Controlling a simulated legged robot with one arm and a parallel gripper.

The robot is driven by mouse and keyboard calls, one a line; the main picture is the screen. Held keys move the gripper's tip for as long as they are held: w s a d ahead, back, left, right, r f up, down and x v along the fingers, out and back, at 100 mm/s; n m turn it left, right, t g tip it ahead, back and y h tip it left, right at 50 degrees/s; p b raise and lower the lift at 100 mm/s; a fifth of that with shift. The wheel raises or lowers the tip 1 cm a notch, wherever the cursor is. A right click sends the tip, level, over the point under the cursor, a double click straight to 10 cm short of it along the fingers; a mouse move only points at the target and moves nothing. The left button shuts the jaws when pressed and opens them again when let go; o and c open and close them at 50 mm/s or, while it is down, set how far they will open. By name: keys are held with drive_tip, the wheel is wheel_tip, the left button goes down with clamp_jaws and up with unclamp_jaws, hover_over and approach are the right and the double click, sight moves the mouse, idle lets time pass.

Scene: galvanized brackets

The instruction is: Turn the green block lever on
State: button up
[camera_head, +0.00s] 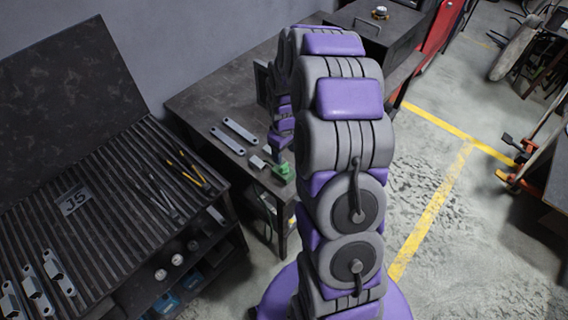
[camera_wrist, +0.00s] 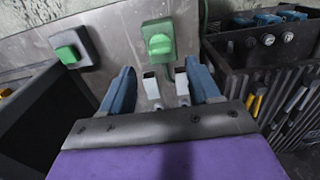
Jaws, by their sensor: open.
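In the wrist view two green pieces stand ahead of my gripper. One green block (camera_wrist: 159,40) is near the top centre, with a darker upper part and a brighter lower part. Another green piece (camera_wrist: 67,55) sits on a dark plate at the upper left. I cannot tell which way either is set. My gripper (camera_wrist: 166,84) is open and empty, just below the central green block in the picture, with no contact visible. In the head view a green part (camera_head: 283,172) shows at the table's near corner, partly hidden by my arm.
Two galvanized brackets (camera_head: 234,135) lie on the dark table (camera_head: 205,100). A slatted bench (camera_head: 110,220) at left holds more brackets (camera_head: 38,290), yellow-handled tools (camera_head: 188,175) and a J5 sign (camera_head: 75,200). Open floor (camera_head: 450,240) with yellow lines is at right.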

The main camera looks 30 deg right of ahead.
sight(284, 165)
wheel_tip(284, 165, down, 6)
drive_tip(key=shift+r, duration=0.1)
drive_tip(key=shift+a+f, duration=0.1)
drive_tip(key=shift+f, duration=0.5)
drive_tip(key=shift+c, duration=0.3)
drive_tip(key=c, duration=1)
